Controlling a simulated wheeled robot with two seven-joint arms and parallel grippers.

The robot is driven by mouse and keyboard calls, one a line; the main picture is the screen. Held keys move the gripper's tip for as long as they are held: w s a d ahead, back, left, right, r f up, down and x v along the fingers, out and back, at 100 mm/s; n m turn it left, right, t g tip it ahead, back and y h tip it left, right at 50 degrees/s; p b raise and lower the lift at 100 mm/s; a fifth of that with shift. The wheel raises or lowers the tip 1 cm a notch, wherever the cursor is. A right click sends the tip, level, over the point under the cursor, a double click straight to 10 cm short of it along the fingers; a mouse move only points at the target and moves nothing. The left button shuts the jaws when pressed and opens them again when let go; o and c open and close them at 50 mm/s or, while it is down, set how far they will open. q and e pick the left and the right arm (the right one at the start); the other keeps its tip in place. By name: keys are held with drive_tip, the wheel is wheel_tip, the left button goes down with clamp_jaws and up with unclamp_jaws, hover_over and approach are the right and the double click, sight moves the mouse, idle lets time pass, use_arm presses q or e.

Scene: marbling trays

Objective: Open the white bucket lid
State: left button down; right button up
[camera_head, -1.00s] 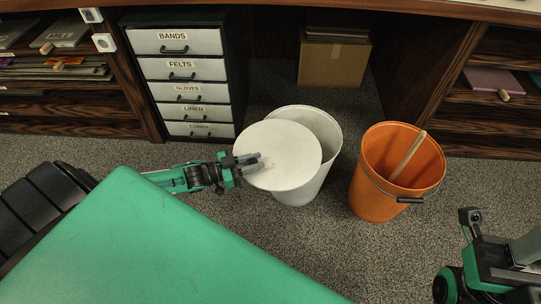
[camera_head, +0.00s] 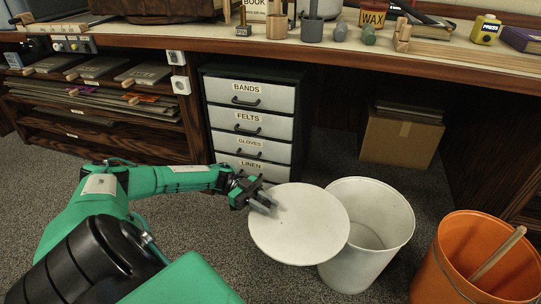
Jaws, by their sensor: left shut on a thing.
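The white bucket (camera_head: 366,262) stands upright on the carpet, its mouth mostly uncovered so that its empty-looking inside shows. The round white lid (camera_head: 305,232) is off to the left of the mouth and overlaps the bucket's left side in the picture. I cannot tell whether the lid touches the rim. My left gripper (camera_head: 266,203) is shut on the lid at its upper left edge. My right gripper is not in view.
An orange bucket (camera_head: 450,262) with a stick (camera_head: 498,254) in it stands to the right. A labelled drawer unit (camera_head: 251,121) stands behind my left gripper. A cardboard box (camera_head: 399,139) is under the counter (camera_head: 400,62), whose top holds several items. Carpet is free at the left.

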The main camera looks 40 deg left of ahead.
use_arm(q)
drive_tip(key=shift+w+a+f+m+g, duration=0.15)
drive_tip(key=shift+a+m+g, duration=0.25)
drive_tip(key=shift+a+g, duration=0.25)
drive_tip(key=c, duration=1.3)
unclamp_jaws()
drive_tip(key=shift+o, duration=0.2)
drive_tip(key=shift+a, duration=0.1)
drive_tip(key=a, duration=1.3)
drive_tip(key=shift+s+a, duration=0.2)
drive_tip(key=shift+a, duration=0.15)
